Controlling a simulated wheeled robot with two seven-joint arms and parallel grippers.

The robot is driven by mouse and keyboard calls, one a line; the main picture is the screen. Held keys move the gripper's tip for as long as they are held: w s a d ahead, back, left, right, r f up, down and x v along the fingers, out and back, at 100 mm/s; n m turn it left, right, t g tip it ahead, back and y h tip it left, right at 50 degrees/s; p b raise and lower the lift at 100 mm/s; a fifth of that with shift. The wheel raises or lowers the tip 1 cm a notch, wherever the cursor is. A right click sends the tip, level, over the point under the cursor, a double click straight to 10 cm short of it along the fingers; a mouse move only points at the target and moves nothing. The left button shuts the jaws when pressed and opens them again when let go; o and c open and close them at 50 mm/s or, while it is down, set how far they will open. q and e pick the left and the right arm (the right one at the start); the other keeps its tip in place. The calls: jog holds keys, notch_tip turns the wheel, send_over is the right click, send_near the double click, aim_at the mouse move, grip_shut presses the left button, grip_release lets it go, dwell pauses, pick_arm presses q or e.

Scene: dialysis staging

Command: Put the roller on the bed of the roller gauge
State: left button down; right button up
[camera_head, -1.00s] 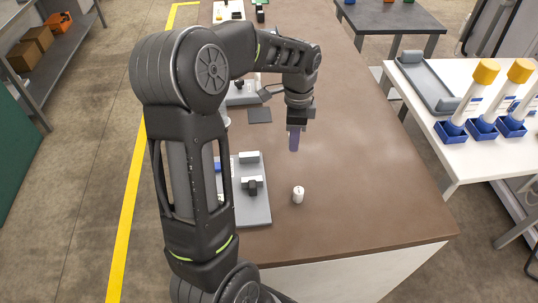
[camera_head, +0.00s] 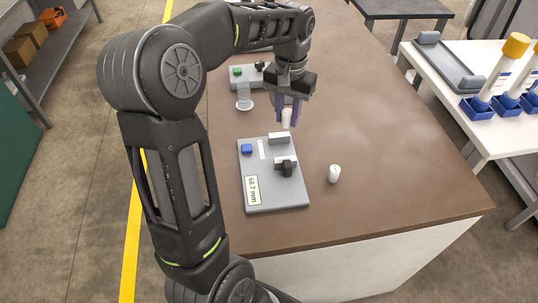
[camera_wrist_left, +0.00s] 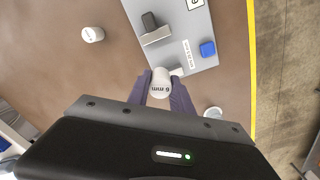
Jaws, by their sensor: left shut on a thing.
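A white roller (camera_head: 286,119) is held between the purple fingers of my left gripper (camera_head: 287,111). In the left wrist view the roller (camera_wrist_left: 161,85) shows "6 mm" on its end. The gripper (camera_wrist_left: 161,92) is shut on it, just beyond the far edge of the roller gauge (camera_head: 255,190), whose flat grey plate lies on the table. The gauge has a pale grey block (camera_head: 279,138), a second block with a dark knob (camera_head: 287,167), a blue button (camera_head: 247,149) and a "68.7 mm" display (camera_head: 252,190). My right gripper is not in view.
Another white roller (camera_head: 334,173) stands on the brown table (camera_head: 385,150), right of the gauge. A white cup-like piece (camera_head: 244,98) and a second grey device (camera_head: 243,84) are behind the gauge. The table's right side is clear.

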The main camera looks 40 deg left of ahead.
pick_arm(q)
jog(key=n, duration=0.1)
jog(key=s+n, duration=0.1)
jog(key=shift+s+a+r+n, duration=0.1)
jog(key=shift+a+r+n, duration=0.1)
jog(key=shift+n, duration=0.2)
jog(key=shift+f+n, duration=0.1)
jog(key=shift+n, duration=0.8)
send_over(282, 152)
jog(key=shift+a+f, duration=0.1)
jog(key=shift+f, duration=3.05)
jog(key=shift+f, duration=1.85)
jog(key=shift+f, duration=0.1)
